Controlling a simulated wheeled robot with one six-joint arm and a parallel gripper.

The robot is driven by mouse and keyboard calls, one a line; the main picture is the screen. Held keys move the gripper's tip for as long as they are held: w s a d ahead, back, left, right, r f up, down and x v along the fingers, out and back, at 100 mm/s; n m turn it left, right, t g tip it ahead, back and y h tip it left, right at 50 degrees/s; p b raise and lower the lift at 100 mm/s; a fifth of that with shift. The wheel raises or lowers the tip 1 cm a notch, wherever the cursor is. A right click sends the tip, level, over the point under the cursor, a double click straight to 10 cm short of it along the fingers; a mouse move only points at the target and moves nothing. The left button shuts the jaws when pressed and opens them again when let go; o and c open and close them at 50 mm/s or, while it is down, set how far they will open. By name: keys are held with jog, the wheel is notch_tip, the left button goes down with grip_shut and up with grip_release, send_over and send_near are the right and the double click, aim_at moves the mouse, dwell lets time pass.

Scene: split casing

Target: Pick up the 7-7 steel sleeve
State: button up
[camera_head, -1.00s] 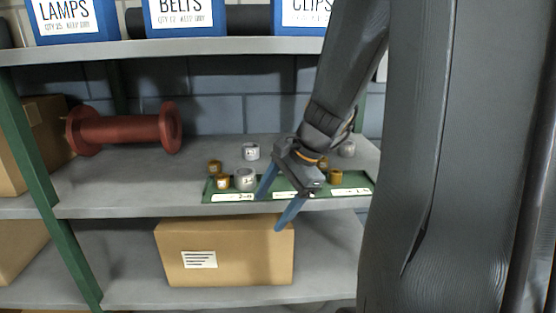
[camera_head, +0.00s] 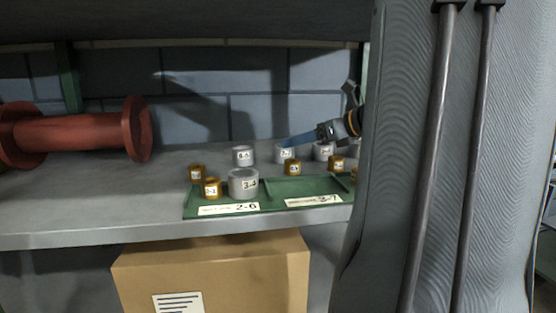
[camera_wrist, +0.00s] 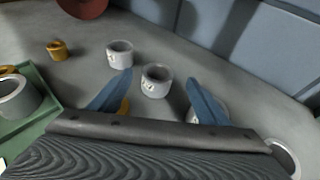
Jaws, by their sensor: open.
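The 7-7 steel sleeve (camera_head: 285,155) is a short grey ring with a white label, standing upright on the shelf behind the green tray. In the wrist view a grey sleeve (camera_wrist: 156,82), likely the same one, stands between and just beyond my two blue fingertips. My gripper (camera_head: 297,140) reaches in from the right and is open and empty, with a blue finger overlapping the top of the sleeve in the head view. The fingers (camera_wrist: 159,80) are spread in the wrist view. I cannot tell whether either finger touches the sleeve.
A 6-6 grey sleeve (camera_head: 243,157) stands to the left, another grey sleeve (camera_head: 323,151) to the right. The green tray (camera_head: 297,187) in front holds a 3-4 sleeve (camera_head: 243,184) and a small brass piece (camera_head: 211,188). A red spool (camera_head: 75,133) lies left; a wall closes the back.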

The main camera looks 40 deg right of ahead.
aim_at(284, 153)
jog(key=x, duration=0.7)
jog(key=shift+a+f+b, duration=0.15)
jog(key=shift+f+b, duration=0.15)
jog(key=shift+b, duration=0.1)
jog(key=c, duration=1.6)
